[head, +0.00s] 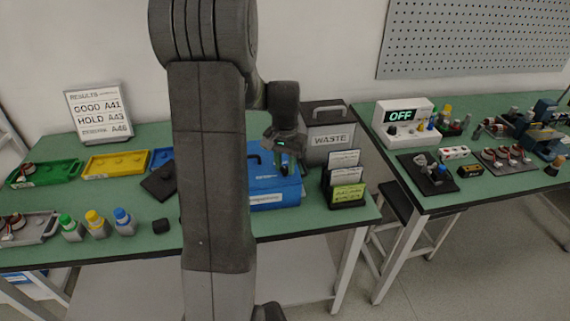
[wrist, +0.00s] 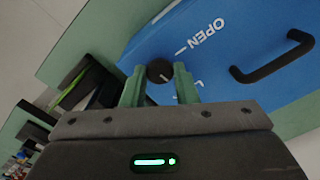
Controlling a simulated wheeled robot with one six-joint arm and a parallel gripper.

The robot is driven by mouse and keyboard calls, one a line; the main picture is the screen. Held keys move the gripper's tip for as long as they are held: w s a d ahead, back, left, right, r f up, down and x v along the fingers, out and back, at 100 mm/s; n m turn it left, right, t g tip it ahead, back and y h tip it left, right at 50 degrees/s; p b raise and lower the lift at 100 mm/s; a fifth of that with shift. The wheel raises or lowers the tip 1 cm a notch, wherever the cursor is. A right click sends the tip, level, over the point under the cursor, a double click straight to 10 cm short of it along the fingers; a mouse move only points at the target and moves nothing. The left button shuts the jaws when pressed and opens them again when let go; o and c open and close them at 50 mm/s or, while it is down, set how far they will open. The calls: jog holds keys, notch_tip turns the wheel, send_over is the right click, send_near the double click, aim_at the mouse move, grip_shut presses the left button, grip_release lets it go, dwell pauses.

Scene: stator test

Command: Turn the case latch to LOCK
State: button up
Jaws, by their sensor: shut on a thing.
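The blue case (head: 272,188) stands on the green table, partly hidden behind my arm in the head view. In the wrist view the case lid (wrist: 165,50) fills much of the picture, with a black handle (wrist: 272,62) at the right and the white word OPEN with a mark beside it. The round dark latch knob (wrist: 159,71) sits between the fingertips of my gripper (wrist: 160,80), which is shut on it. A light line on the knob slants down to the right. The lettering below the knob is mostly hidden by my gripper.
A grey WASTE bin (head: 328,132) stands behind the case, and a black card rack (head: 344,180) stands close at its right. Green (head: 45,173) and yellow (head: 114,163) trays and several small bottles are at the left. A second table with devices is at the right.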

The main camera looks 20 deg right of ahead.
aim_at(285, 168)
jog(key=shift+m, duration=1)
jog(key=o, duration=1)
notch_tip(285, 168, up, 14)
jog(key=shift+f, duration=0.1)
notch_tip(285, 168, down, 14)
jog(key=shift+r, duration=0.1)
dwell(0.5)
